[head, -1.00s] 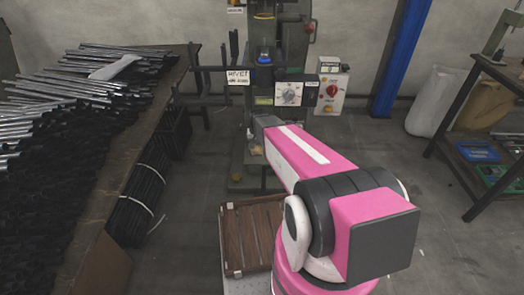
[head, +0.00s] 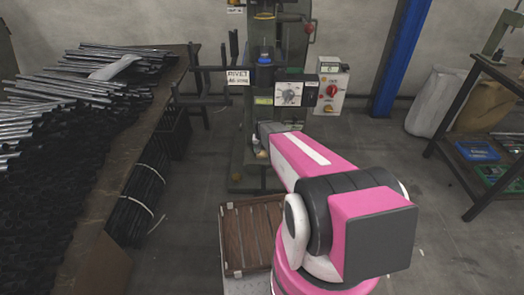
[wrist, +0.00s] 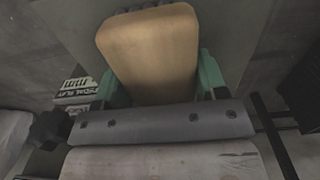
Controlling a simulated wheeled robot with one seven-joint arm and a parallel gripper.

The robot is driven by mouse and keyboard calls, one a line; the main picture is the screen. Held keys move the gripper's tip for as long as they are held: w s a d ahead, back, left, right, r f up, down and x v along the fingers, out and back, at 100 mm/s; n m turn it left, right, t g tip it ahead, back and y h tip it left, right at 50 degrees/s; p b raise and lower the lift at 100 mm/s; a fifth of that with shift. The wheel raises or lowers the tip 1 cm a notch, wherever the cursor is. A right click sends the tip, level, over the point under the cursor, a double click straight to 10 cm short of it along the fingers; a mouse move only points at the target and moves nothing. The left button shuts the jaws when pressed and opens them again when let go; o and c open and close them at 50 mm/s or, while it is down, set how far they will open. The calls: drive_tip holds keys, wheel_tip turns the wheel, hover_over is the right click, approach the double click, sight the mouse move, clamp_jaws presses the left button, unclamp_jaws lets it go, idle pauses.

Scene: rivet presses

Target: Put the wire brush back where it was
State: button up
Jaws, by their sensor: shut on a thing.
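The wire brush (wrist: 148,50) shows in the wrist view as a tan wooden block with rounded corners. A little of its dark bristles shows at the top edge of the picture. My gripper (wrist: 161,84) is shut on the brush, with a green finger at each side of the block. In the head view my pink and black arm reaches toward the rivet press (head: 237,115). My gripper is hard to make out there, at the far end of the arm low before the press. A small pale patch shows there, and I cannot tell if it is the brush.
A workbench (head: 122,165) with piles of dark and bright tubes runs along the left. The floor between is mostly clear.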

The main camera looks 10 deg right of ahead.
drive_tip(key=shift+f, duration=0.1)
drive_tip(key=o, duration=0.8)
drive_tip(key=shift+o, duration=0.2)
drive_tip(key=shift+r, duration=3.85)
